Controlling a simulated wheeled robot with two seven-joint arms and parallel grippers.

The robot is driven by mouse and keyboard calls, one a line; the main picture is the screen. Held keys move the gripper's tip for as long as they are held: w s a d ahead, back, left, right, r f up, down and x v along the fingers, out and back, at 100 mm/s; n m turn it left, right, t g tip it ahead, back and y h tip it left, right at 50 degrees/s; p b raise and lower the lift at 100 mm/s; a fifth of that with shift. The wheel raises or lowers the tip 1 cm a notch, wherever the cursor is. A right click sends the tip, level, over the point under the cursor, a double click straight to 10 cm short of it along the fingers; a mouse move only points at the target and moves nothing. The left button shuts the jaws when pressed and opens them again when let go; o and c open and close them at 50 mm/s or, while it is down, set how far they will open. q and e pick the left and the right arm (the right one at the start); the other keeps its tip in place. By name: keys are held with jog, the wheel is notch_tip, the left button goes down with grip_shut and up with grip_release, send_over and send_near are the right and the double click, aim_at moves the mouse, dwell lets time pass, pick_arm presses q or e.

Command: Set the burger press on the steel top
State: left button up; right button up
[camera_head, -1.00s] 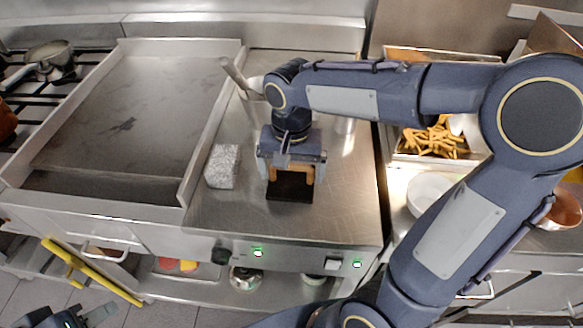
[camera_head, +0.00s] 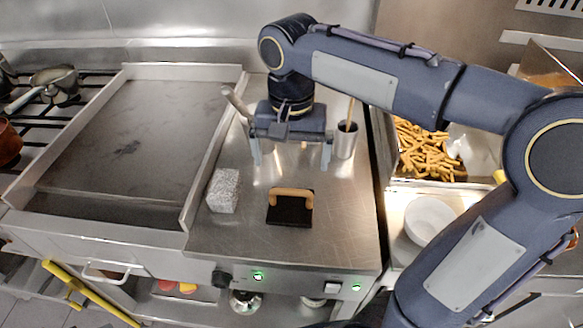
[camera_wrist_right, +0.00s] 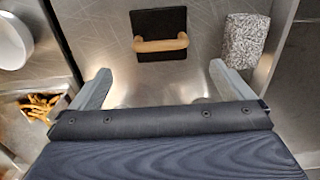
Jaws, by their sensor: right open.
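The burger press is a black square plate (camera_head: 290,213) with a light wooden handle (camera_head: 291,193). It lies flat, handle up, on the steel top (camera_head: 340,235) to the right of the griddle. It also shows in the right wrist view (camera_wrist_right: 160,20), apart from the fingers. My right gripper (camera_head: 292,160) is open and empty, above and behind the press. Its two fingers also show spread in the right wrist view (camera_wrist_right: 165,85). My left gripper is not in view now.
A grey speckled block (camera_head: 223,190) stands left of the press. A steel cup (camera_head: 345,140) with a stick in it stands behind right. The griddle (camera_head: 125,140) is at left. Fries (camera_head: 427,150) and a white bowl (camera_head: 428,218) are at right. The steel top's front right is clear.

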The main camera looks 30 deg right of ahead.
jog(key=s+f+n+t+y, duration=0.1)
jog(key=s+f+t, duration=0.1)
jog(key=s+f, duration=0.1)
jog(key=s+f+n+t+y, duration=0.1)
jog(key=s+f+n, duration=0.1)
jog(key=s, duration=0.4)
jog(key=s+d+f+n+t+y, duration=0.1)
jog(key=s+f+t, duration=0.1)
jog(key=s+f, duration=0.2)
jog(key=shift+s+n+t+y, duration=0.3)
jog(key=shift+s+n+y, duration=0.1)
jog(key=shift+s, duration=0.2)
jog(key=shift+r, duration=0.1)
jog(key=shift+r+p, duration=0.95)
jog(key=shift+f, duration=0.25)
jog(key=shift+c, duration=0.3)
